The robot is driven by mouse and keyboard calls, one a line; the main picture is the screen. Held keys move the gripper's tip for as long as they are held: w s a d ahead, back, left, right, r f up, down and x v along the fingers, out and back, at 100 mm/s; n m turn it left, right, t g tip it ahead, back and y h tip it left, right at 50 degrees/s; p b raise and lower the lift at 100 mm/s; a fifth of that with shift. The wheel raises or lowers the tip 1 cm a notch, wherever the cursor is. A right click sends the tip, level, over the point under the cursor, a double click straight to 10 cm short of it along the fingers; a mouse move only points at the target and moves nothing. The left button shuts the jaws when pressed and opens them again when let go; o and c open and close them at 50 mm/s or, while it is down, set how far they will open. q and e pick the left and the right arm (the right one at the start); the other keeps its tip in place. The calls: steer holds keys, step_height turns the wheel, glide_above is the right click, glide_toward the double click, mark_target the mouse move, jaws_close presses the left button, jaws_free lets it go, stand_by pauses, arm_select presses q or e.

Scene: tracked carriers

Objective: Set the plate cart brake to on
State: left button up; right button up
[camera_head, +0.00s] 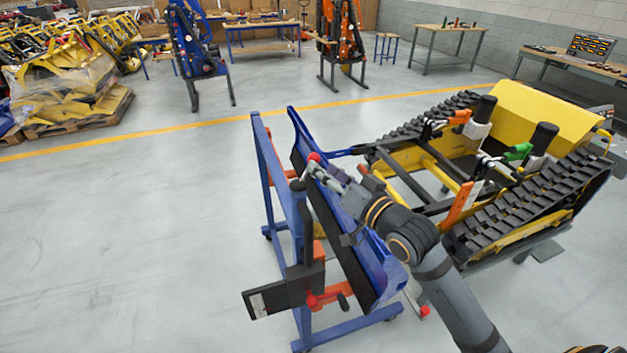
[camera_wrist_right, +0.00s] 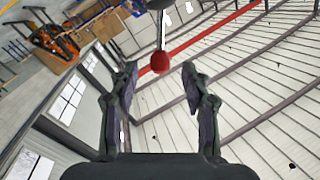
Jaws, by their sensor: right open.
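The plate cart (camera_head: 272,190) is a blue frame on casters carrying a tilted blue plate (camera_head: 375,262) with a black edge. A lever with a red ball knob (camera_head: 314,157) stands near the cart's upper part; the knob also shows in the right wrist view (camera_wrist_right: 160,63), on a grey rod. My right gripper (camera_head: 318,172) is at this knob. In the wrist view its two fingers are spread, one on each side of the knob, with gaps on both sides. Whether this lever is the brake, and its setting, I cannot tell. My left gripper is not in view.
A yellow tracked carrier (camera_head: 535,105) with black tracks stands right of the cart. A black panel (camera_head: 262,300) with orange-red parts juts from the cart's lower left. Another red knob (camera_head: 425,311) sits low beside the plate.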

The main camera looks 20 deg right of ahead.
steer(key=b+x, duration=0.1)
steer(key=x, duration=0.4)
jaws_close()
stand_by(0.3)
